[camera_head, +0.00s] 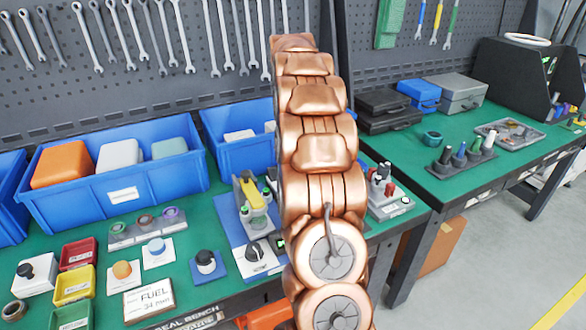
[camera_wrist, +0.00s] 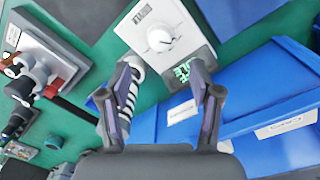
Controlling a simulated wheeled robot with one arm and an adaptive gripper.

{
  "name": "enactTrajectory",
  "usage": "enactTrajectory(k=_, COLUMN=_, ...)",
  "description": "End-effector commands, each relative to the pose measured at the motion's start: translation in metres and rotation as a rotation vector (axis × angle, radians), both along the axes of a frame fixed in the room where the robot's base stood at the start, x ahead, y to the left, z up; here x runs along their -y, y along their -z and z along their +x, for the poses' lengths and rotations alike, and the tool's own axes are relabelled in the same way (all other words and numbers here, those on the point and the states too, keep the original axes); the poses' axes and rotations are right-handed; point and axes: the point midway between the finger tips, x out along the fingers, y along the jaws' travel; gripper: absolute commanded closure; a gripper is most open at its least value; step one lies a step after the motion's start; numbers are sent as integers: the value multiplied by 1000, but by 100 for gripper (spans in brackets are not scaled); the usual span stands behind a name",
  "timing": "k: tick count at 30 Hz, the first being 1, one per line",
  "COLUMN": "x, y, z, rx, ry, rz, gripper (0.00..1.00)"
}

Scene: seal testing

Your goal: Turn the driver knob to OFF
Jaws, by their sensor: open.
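In the wrist view, a white box (camera_wrist: 143,22) carries a round, pale knob (camera_wrist: 160,39) with a dark pointer line. A dark label sits above the knob and a small display with green characters (camera_wrist: 183,73) sits below it. I cannot read the markings, so I cannot tell whether this is the driver knob or its setting. My gripper (camera_wrist: 161,67) is open and empty, its fingers spread below the knob in the picture and apart from it. In the head view my copper arm hides the gripper and part of the bench.
Blue bins (camera_head: 112,175) line the back of the green bench, and one (camera_wrist: 250,95) shows close to the right finger. A black-knobbed white plate (camera_head: 260,263), a blue-based knob (camera_head: 206,261) and coloured trays (camera_head: 75,284) stand at the front. A striped cylinder (camera_wrist: 132,85) shows by the left finger.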

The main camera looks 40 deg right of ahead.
Motion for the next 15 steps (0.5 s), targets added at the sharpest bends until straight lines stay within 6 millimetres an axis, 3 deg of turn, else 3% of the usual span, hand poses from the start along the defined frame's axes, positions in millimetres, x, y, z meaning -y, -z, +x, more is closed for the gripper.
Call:
enactTrajectory(k=6, x=0, y=-21, z=2, rx=3, ry=-1, rz=-3, gripper=37)
enactTrajectory(k=15, x=-1, y=-26, z=1, rx=0, ry=-1, rz=-1, gripper=37)
